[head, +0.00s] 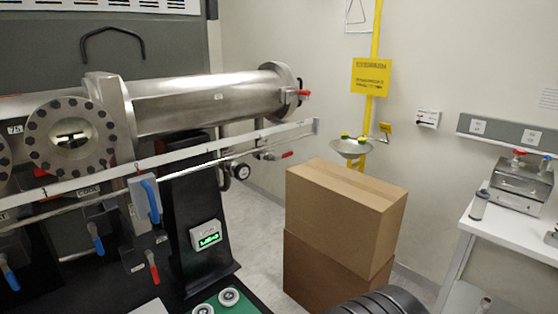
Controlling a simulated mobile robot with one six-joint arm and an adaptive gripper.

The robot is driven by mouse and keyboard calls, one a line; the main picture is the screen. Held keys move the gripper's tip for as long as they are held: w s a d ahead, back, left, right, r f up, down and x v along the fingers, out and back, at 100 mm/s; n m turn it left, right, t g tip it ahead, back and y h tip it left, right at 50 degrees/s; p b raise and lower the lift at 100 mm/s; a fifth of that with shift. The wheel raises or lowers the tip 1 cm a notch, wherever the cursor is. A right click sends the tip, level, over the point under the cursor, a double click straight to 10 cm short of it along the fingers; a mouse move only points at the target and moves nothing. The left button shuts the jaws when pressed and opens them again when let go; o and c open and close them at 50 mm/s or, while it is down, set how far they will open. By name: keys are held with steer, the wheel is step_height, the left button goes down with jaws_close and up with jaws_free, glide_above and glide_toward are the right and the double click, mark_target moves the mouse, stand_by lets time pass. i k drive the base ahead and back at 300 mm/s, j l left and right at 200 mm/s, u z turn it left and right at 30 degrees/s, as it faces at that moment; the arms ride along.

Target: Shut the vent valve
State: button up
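Several valve handles show in the head view, and I cannot tell which one is the vent valve. A red handle (303,93) sits at the right end of the steel vacuum tube (205,100). Another red handle (287,154) sits lower, beside a round gauge (241,171). On the left are a large blue handle (150,200), a smaller blue handle (97,239) and a red handle (152,266) hanging down. The small labels are too blurred to read. My gripper is not in view.
Two stacked cardboard boxes (345,205) stand right of the tube. A box with a lit green display (207,235) is on the black support. An eyewash basin (351,148) is behind. A white table (510,231) with a metal unit (521,185) stands at the right.

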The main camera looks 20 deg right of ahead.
mark_target(274, 158)
steer(key=i+l+z, duration=0.1)
steer(key=z, duration=0.25)
steer(key=i+z, duration=0.5)
steer(key=z, duration=0.2)
